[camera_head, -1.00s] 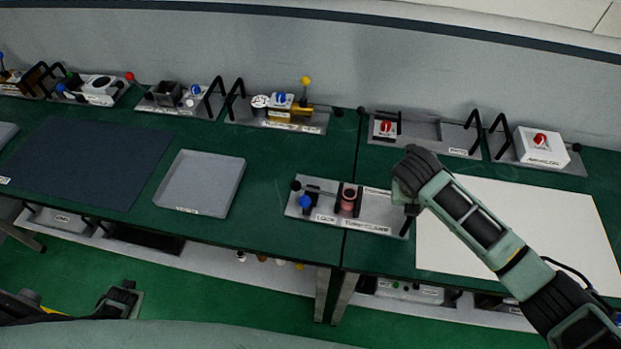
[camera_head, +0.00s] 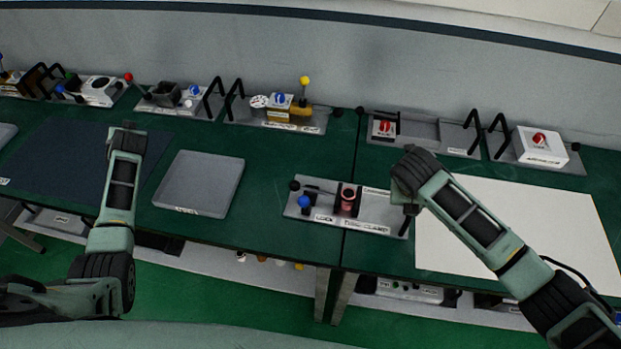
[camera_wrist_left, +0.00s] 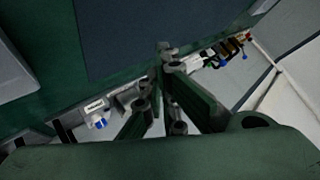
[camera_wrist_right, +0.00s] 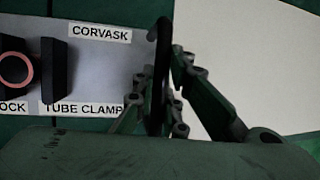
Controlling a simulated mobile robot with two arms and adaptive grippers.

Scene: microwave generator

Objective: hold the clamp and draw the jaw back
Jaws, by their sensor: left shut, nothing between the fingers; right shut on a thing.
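The tube clamp (camera_head: 375,213) is a grey plate on the green bench, labelled "LOCK" and "TUBE CLAMP". A pinkish-red tube (camera_head: 348,200) stands between its dark upright jaws (camera_head: 359,196). A blue knob (camera_head: 305,202) is left of the tube. My right gripper (camera_wrist_right: 163,68) is shut on the black bar handle (camera_wrist_right: 160,38) at the plate's right end; the arm hides most of that handle in the head view. My left gripper (camera_wrist_left: 163,62) is shut and empty, over the bench's left part near the dark mat (camera_head: 75,160), well left of the clamp.
A grey tray (camera_head: 200,183) lies between my left arm and the clamp. A white sheet (camera_head: 540,225) lies under and right of my right arm. Several fixtures with handles and knobs line the bench's back, including one with a yellow ball (camera_head: 305,80).

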